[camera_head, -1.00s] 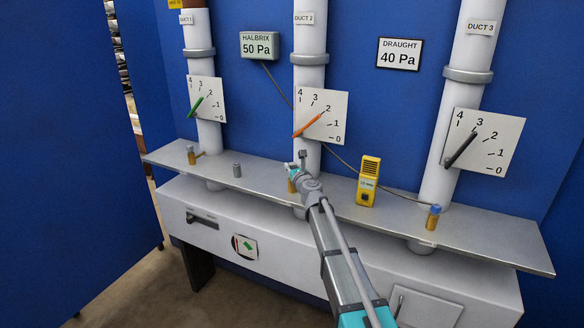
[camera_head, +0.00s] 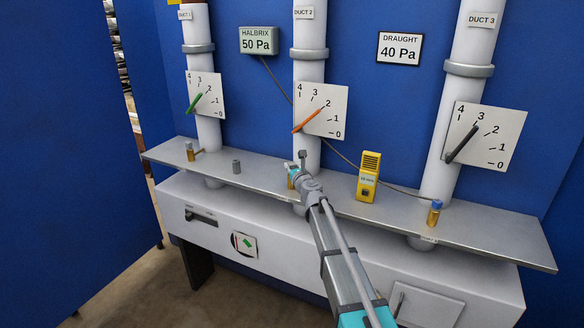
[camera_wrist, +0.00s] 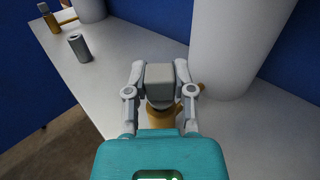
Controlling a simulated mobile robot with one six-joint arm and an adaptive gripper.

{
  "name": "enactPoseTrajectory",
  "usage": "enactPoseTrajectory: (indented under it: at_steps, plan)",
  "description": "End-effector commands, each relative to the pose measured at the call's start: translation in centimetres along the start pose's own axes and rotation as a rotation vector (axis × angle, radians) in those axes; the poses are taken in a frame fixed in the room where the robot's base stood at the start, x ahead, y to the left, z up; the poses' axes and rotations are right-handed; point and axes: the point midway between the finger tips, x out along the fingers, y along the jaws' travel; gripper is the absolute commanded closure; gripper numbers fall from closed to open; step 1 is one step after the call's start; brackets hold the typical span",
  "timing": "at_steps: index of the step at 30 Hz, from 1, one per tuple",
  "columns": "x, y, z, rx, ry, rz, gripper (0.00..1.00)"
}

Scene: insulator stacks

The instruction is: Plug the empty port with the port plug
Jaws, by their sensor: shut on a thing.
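My gripper (camera_wrist: 162,92) is shut on a grey, block-shaped plug (camera_wrist: 166,80). It holds the plug directly above a brass port (camera_wrist: 160,116) at the foot of the DUCT 2 pipe. The fingers hide the join, so I cannot tell whether the plug is seated. In the head view my gripper (camera_head: 301,170) is in front of that pipe, and the brass (camera_head: 291,178) shows only partly. The DUCT 1 brass port (camera_head: 190,152) has a grey top. The DUCT 3 brass port (camera_head: 434,215) has a blue cap. A loose grey cylinder (camera_head: 236,167) stands on the shelf.
The metal shelf (camera_head: 400,208) runs along under the three white ducts. A yellow handheld meter (camera_head: 368,178) stands right of my gripper, with a cable behind it. Dial gauges (camera_head: 320,112) are on the ducts. The shelf between the grey cylinder and my gripper is clear.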

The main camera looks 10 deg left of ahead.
Motion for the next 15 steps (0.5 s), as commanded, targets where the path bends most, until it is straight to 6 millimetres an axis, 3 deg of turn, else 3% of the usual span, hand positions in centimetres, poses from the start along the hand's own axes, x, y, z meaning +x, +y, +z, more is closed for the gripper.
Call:
enactPoseTrajectory:
  at_steps: [15]
  plan:
    - [0.0, 0.0, -1.01, 0.0, 0.0, 0.0, 1.0]
